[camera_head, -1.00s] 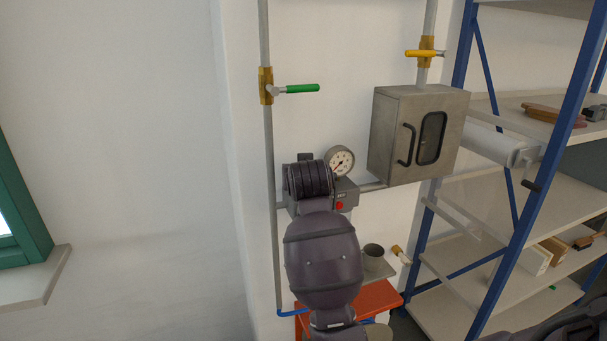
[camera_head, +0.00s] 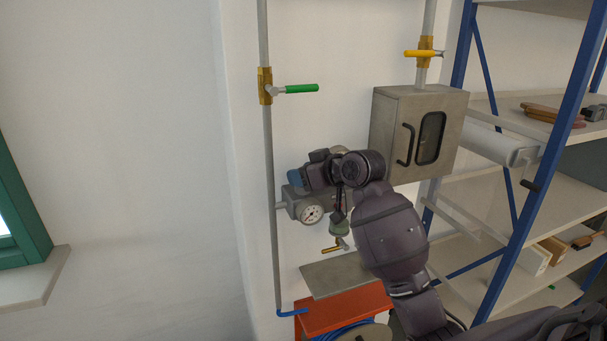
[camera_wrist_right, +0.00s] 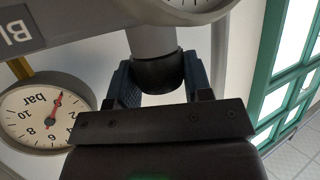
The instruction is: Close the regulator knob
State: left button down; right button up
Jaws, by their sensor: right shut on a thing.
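The regulator (camera_head: 294,202) is a grey body on the pipe, with a white round gauge (camera_head: 311,213) at its lower front. My right gripper (camera_head: 295,179) reaches it from the right; its blue fingertips are at the regulator's upper left. In the right wrist view, the black regulator knob (camera_wrist_right: 160,72) sits between the two blue fingers of the right gripper (camera_wrist_right: 160,85), which is shut on it. A gauge marked "bar" (camera_wrist_right: 45,112) shows at the left there, with a red needle. My wrist and arm hide part of the regulator in the head view. My left gripper is not in view.
A green-handled valve (camera_head: 300,88) is on the left pipe above. A yellow-handled valve (camera_head: 421,53) sits above a grey metal cabinet (camera_head: 384,137) at the right. A blue-framed rack (camera_head: 540,150) stands at the right.

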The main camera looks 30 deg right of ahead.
jog(key=shift+n+y, duration=0.6)
jog(key=o, duration=0.9)
jog(key=shift+s, duration=0.1)
jog(key=v, duration=0.5)
jog(key=b+v, duration=0.1)
jog(key=v, duration=0.4)
jog(key=shift+s+d+r+b, duration=0.15)
jog(key=shift+d+r+b, duration=0.15)
jog(key=shift+f, duration=0.1)
